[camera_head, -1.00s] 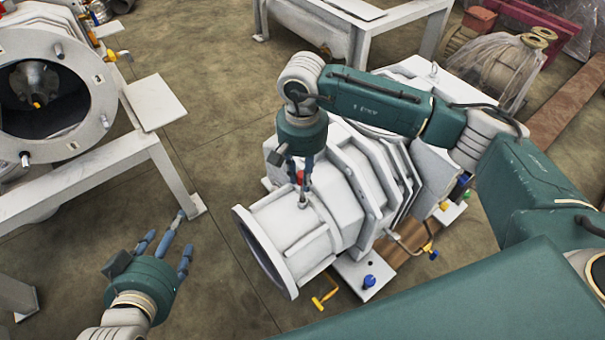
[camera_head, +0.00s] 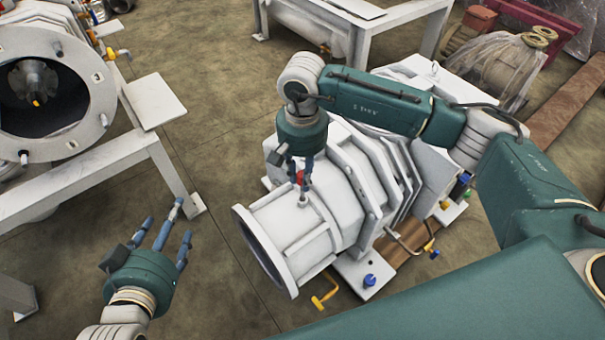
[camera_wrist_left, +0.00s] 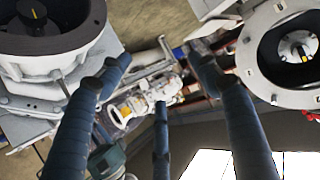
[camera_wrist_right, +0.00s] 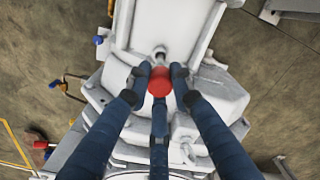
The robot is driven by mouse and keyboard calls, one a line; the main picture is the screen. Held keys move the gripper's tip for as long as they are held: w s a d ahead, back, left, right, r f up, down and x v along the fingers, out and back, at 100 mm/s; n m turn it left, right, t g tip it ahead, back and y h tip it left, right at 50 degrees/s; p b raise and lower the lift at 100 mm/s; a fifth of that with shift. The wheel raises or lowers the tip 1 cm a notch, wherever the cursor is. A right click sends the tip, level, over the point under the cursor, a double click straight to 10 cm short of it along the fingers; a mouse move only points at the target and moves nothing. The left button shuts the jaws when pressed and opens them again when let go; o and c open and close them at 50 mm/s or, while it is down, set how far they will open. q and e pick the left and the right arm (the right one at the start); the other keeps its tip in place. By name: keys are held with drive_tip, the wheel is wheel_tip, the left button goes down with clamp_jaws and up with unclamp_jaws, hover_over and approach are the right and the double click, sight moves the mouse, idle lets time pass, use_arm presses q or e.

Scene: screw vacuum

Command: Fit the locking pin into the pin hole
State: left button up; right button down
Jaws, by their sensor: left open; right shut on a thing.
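The locking pin (camera_wrist_right: 158,82) has a red head and is held between the blue fingers of my right gripper (camera_wrist_right: 160,92). In the head view the red pin (camera_head: 300,177) sits among those fingers, just above the top of the white vacuum housing (camera_head: 330,180). The pin hole appears to be in the small metal boss (camera_head: 303,200) on the housing, which also shows just beyond the red head in the right wrist view (camera_wrist_right: 159,52). I cannot tell whether the pin's tip is in the hole. My left gripper (camera_head: 166,228) is open and empty over the floor.
A white frame with a large round flanged opening (camera_head: 98,130) stands at the left. A yellow handle (camera_head: 326,298) and a blue knob (camera_head: 369,280) are low by the housing. Bare floor (camera_head: 225,255) lies between the frame and the housing.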

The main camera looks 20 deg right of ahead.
use_arm(q)
drive_tip(key=shift+w+d+r+t, duration=0.2)
drive_tip(key=shift+w+r, duration=0.1)
drive_tip(key=shift+r, duration=0.2)
drive_tip(key=shift+w+d+r+t, duration=0.1)
drive_tip(key=shift+w+r+t, duration=0.15)
drive_tip(key=shift+r, duration=0.25)
use_arm(e)
drive_tip(key=shift+f, duration=0.25)
use_arm(q)
drive_tip(key=shift+w+d+r+t+b, duration=0.1)
drive_tip(key=shift+w+r+t+b, duration=0.2)
drive_tip(key=shift+r, duration=0.25)
use_arm(e)
drive_tip(key=shift+f, duration=0.1)
use_arm(q)
drive_tip(key=shift+w+d+r+t+h, duration=0.1)
drive_tip(key=shift+w+r+t+h, duration=0.1)
drive_tip(key=shift+r, duration=0.15)
drive_tip(key=shift+w+d+r+t+h, duration=0.1)
drive_tip(key=shift+r+t, duration=0.05)
drive_tip(key=shift+r, duration=0.2)
use_arm(e)
drive_tip(key=shift+f, duration=0.2)
use_arm(q)
drive_tip(key=shift+d+r+t, duration=0.1)
drive_tip(key=shift+r+t, duration=0.2)
drive_tip(key=shift+r, duration=0.2)
use_arm(e)
drive_tip(key=shift+f, duration=0.1)
